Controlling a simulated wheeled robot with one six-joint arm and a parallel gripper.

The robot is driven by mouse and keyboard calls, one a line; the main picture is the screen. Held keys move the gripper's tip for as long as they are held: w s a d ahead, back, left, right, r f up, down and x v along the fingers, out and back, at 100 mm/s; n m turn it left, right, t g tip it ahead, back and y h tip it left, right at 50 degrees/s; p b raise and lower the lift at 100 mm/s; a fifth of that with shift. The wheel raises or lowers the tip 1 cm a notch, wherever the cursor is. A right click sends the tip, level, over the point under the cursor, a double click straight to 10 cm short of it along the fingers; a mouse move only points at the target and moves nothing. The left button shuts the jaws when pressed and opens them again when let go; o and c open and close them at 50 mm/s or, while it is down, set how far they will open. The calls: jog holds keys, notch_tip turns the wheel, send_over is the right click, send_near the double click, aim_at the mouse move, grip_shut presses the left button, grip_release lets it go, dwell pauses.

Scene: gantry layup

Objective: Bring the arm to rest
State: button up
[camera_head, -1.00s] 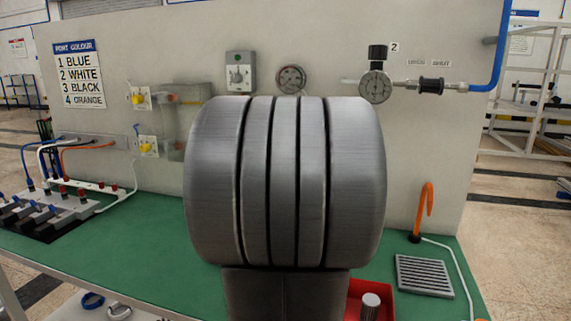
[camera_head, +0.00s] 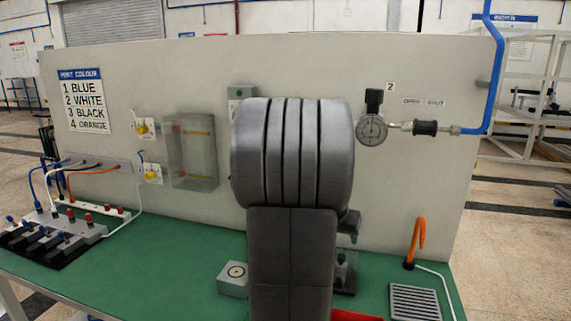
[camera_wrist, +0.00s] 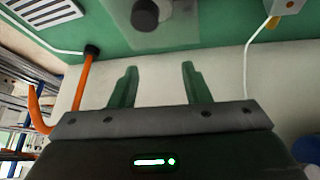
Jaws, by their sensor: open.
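My arm stands large in the middle of the head view and hides the bench and panel behind it. My gripper (camera_wrist: 158,78) shows in the wrist view with its two green fingers apart and nothing between them. A dark round knob (camera_wrist: 146,14) on a clear or grey plate lies beyond the fingertips in that view; I cannot tell the distance. In the head view the gripper is mostly hidden behind my arm.
The green bench top (camera_head: 180,250) carries a switch block (camera_head: 50,238) at left, a small grey box (camera_head: 233,280), a red tray (camera_head: 355,316), a grille (camera_head: 415,302) and an orange hook (camera_head: 415,240). The upright panel (camera_head: 290,70) holds a gauge (camera_head: 371,129) and a clear-fronted box (camera_head: 192,152).

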jog(key=shift+w+d+r+g+p, duration=0.15)
jog(key=shift+w+r+g+p, duration=0.35)
jog(key=shift+p, duration=1.5)
jog(key=shift+w+f+p, duration=0.15)
jog(key=shift+f+p, duration=0.05)
jog(key=shift+p, duration=0.1)
jog(key=shift+w+d+f+p, duration=0.1)
jog(key=shift+w+f+p, duration=0.05)
jog(key=shift+p, duration=0.25)
